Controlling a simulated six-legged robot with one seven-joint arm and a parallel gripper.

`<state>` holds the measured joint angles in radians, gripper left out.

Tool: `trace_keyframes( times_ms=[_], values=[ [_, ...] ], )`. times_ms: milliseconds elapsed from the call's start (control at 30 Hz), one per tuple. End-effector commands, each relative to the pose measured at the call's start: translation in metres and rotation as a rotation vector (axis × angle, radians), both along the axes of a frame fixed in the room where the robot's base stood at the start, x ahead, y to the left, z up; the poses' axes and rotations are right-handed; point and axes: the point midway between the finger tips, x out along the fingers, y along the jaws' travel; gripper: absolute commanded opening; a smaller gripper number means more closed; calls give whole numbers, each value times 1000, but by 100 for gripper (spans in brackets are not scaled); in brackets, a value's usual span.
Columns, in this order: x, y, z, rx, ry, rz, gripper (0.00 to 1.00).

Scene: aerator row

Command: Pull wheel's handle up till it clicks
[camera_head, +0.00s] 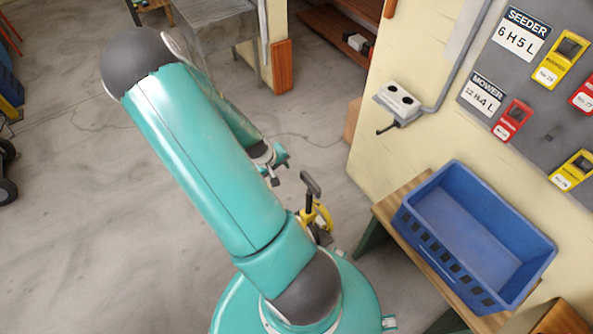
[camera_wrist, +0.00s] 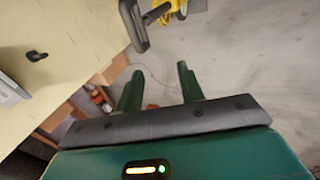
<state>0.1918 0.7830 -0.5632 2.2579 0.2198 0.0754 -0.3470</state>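The wheel (camera_head: 322,222) is yellow with a dark T-shaped handle (camera_head: 311,183) at its top. It stands just beyond my arm, which hides part of it. In the wrist view the dark handle (camera_wrist: 134,26) is at the top, a little left of centre, with yellow parts of the wheel (camera_wrist: 168,10) beside it. My gripper (camera_wrist: 159,86) is open, its two green fingers apart with only floor and background between them. In the head view my gripper (camera_head: 277,168) is left of the handle and apart from it.
A blue crate (camera_head: 548,247) sits on a wooden bench (camera_head: 386,207) at the right. Behind it the wall carries a grey socket box (camera_head: 398,101) and a tag board (camera_head: 548,112). A metal table (camera_head: 215,30) stands at the back. The floor at the left is mostly clear.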

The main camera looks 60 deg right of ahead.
Motion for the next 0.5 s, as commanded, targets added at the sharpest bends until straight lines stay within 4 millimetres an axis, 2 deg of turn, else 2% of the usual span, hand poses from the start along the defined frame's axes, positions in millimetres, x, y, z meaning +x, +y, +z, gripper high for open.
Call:
trace_keyframes(
  times_ms=[33,200,500],
  values=[
    [-16,-11,-12,-22,37,-3,38],
    [-42,-35,-29,-74,92,0,38],
    [-48,-46,-44,-83,104,2,38]
  ],
)
